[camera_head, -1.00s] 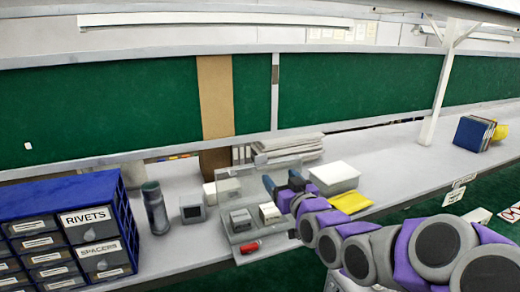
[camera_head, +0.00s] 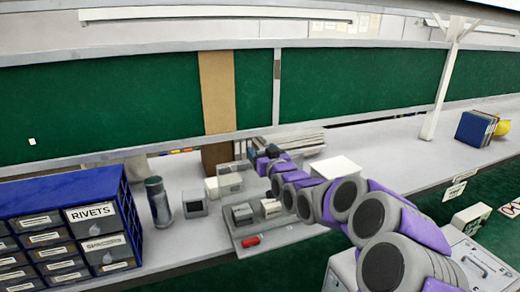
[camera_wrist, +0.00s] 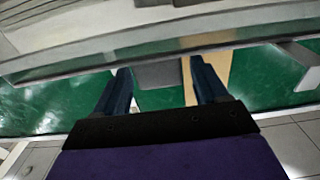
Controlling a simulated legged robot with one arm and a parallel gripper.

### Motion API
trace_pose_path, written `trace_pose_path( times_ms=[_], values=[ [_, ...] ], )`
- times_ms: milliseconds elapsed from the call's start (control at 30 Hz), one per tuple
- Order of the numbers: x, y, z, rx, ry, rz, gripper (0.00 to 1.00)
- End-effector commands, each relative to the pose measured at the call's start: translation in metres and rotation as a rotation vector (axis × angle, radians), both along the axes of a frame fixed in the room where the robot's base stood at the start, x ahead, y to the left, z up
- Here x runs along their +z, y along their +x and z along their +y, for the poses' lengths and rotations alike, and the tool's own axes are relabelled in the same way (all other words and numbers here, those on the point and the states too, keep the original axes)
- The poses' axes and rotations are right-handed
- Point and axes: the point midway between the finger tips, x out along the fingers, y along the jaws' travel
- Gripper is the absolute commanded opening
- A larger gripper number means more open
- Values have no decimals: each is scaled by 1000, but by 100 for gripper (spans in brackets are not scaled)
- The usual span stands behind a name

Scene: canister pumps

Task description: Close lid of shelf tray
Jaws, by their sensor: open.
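The shelf tray (camera_head: 280,238) sits on the bench, a shallow grey tray with a clear lid (camera_head: 230,184) standing raised at its back left. Small grey devices and a red item lie in the tray. My gripper (camera_head: 262,150) is above and behind the tray, near the back of the bench, partly hidden by my arm. In the wrist view, my gripper (camera_wrist: 160,67) has its two blue fingers spread apart with nothing held between them. I cannot tell whether it touches the lid.
A blue drawer cabinet (camera_head: 60,188) stands at the left, with a dark cylinder (camera_head: 157,202) and a small grey box (camera_head: 194,204) beside it. A white box (camera_head: 338,167) and stacked sheets (camera_head: 305,141) are to the right.

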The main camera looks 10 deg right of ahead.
Motion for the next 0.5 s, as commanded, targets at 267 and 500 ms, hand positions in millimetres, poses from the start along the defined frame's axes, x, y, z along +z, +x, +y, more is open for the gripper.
trace_pose_path(
  times_ms=[267, 500],
  values=[
    [-1, 18, 3, 0, -1, 3, 72],
    [-1, 20, 4, 0, -1, 3, 72]
  ],
)
